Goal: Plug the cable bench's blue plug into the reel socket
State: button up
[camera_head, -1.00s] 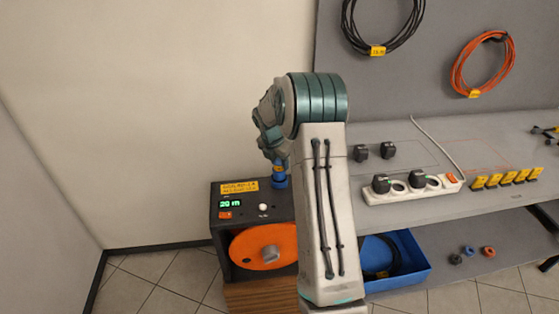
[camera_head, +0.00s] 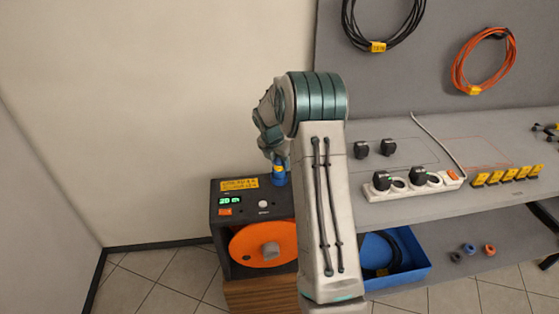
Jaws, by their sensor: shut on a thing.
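The blue plug (camera_head: 279,178) is upright at the top right of the dark reel unit, with a yellow band on it. My gripper (camera_head: 279,162) is shut on the plug from above, with my arm partly in front. The reel unit (camera_head: 226,208) has a green display reading about 20 m, a white button and an orange reel (camera_head: 262,245) on its front. The reel socket is hidden under the plug and gripper, so I cannot tell whether the plug is seated in it.
The grey bench (camera_head: 460,150) to the right holds a white power strip (camera_head: 400,188) with black plugs and several yellow tags (camera_head: 507,176). A blue bin (camera_head: 412,262) sits below. Coiled black (camera_head: 383,22) and orange (camera_head: 482,60) cables hang on the back panel.

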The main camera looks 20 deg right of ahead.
jog(key=shift+f+b, duration=0.4)
jog(key=shift+f, duration=0.4)
jog(key=o, duration=1.7)
jog(key=shift+r+p, duration=3.6)
jog(key=shift+r, duration=0.95)
